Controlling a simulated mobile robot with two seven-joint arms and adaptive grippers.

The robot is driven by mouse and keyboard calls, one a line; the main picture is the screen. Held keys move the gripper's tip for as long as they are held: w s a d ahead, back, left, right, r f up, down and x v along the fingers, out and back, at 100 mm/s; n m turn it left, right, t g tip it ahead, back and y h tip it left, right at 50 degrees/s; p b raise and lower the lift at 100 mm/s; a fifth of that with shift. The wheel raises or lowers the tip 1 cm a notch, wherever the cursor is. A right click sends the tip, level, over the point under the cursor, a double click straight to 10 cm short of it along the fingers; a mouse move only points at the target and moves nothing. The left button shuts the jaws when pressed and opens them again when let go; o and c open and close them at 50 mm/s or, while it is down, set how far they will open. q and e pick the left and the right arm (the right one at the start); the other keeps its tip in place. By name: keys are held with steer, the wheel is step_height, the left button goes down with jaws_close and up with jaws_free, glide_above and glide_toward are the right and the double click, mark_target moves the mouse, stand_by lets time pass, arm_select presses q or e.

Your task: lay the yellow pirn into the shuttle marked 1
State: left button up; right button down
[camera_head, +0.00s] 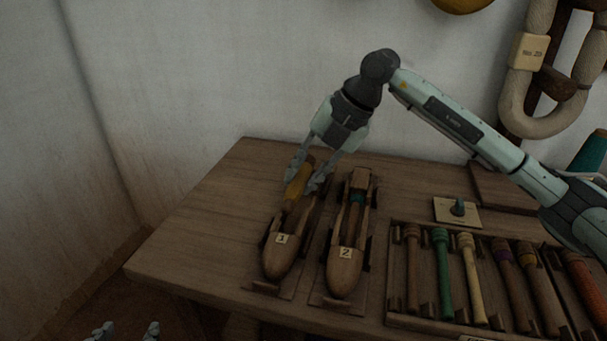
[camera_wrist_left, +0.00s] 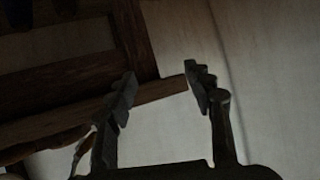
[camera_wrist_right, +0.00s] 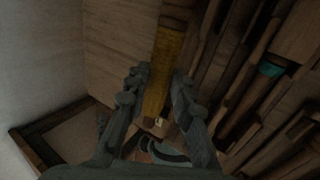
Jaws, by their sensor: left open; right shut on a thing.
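The shuttle marked 1 (camera_head: 281,258) lies on the table with its number plate toward the near end. My right gripper (camera_head: 309,184) is shut on the yellow pirn (camera_head: 297,184), over the far part of that shuttle. In the right wrist view the yellow pirn (camera_wrist_right: 162,80) runs between the fingers of my right gripper (camera_wrist_right: 158,88). I cannot tell whether the pirn touches the shuttle's bed. My left gripper (camera_head: 124,330) is open and empty, low at the bottom left, off the table. In the left wrist view my left gripper (camera_wrist_left: 158,88) has nothing between its fingers.
The shuttle marked 2 (camera_head: 344,264) lies close to the right, with a teal pirn part inside. A compartmented tray (camera_head: 397,307) of several coloured pirns is further right. The table's left part is clear.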

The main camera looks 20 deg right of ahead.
steer(key=shift+f+b, duration=0.35)
steer(key=shift+f, duration=0.2)
step_height(320, 180, down, 2)
steer(key=shift+f+b, duration=0.25)
steer(key=shift+b, duration=0.55)
arm_select(q)
steer(key=w+d+r+t+h, duration=0.1)
steer(key=d+r+t+h, duration=0.3)
steer(key=r, duration=0.8)
steer(key=shift+w+d+r+m+t, duration=0.2)
steer(key=shift+d+r+m+t, duration=0.15)
steer(key=shift+d+t, duration=1.1)
arm_select(e)
steer(key=shift+f, duration=0.3)
arm_select(q)
steer(key=shift+d, duration=0.15)
arm_select(e)
steer(key=c, duration=1.2)
jaws_free()
